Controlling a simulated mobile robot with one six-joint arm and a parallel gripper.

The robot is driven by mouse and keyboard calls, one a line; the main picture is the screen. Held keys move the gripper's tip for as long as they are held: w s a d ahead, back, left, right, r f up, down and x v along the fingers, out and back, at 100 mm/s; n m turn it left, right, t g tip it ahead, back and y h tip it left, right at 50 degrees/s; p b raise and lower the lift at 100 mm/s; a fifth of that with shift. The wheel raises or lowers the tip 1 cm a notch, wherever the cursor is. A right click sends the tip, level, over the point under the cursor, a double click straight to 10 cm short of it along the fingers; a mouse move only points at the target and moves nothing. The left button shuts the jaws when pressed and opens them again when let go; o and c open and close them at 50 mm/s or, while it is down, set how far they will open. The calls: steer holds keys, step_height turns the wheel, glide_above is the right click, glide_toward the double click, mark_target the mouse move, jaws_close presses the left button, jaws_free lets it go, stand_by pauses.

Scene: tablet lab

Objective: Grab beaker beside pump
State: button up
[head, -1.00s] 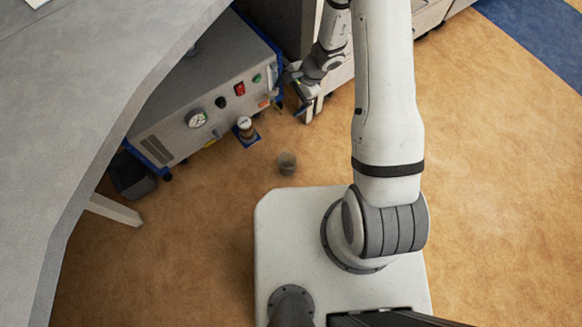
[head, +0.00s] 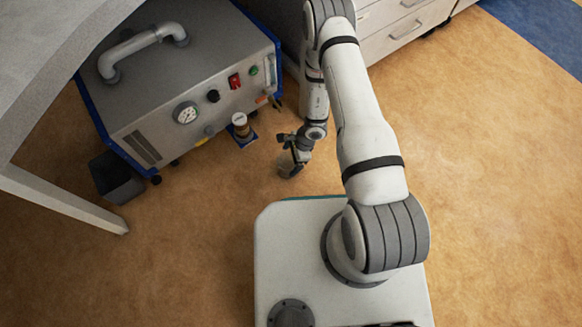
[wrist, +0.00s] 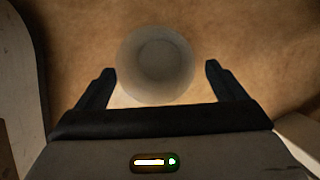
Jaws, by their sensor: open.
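The beaker (wrist: 157,60) is a round, translucent grey vessel, seen from above in the wrist view. It stands on the floor beside the pump (head: 190,85), a grey box with a gauge and blue edges. My gripper (wrist: 159,70) is open, with one finger to each side of the beaker and a small gap visible on both sides. In the head view my gripper (head: 293,158) is low over the beaker (head: 285,164) and partly hides it. I cannot tell how far the fingers are above the floor.
A dark bin (head: 118,178) is left of the pump. A grey table (head: 50,80) and its leg are at the left, white drawers (head: 405,22) at the back. The floor (head: 500,200) at right is open.

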mark_target(287, 163)
steer(key=b+x, duration=0.1)
steer(key=x, duration=0.2)
steer(key=shift+s+f, duration=0.15)
steer(key=shift+f, duration=0.15)
steer(key=shift+a, duration=0.1)
steer(key=shift+r, duration=0.1)
steer(key=shift+c, duration=0.5)
steer(key=c, duration=0.9)
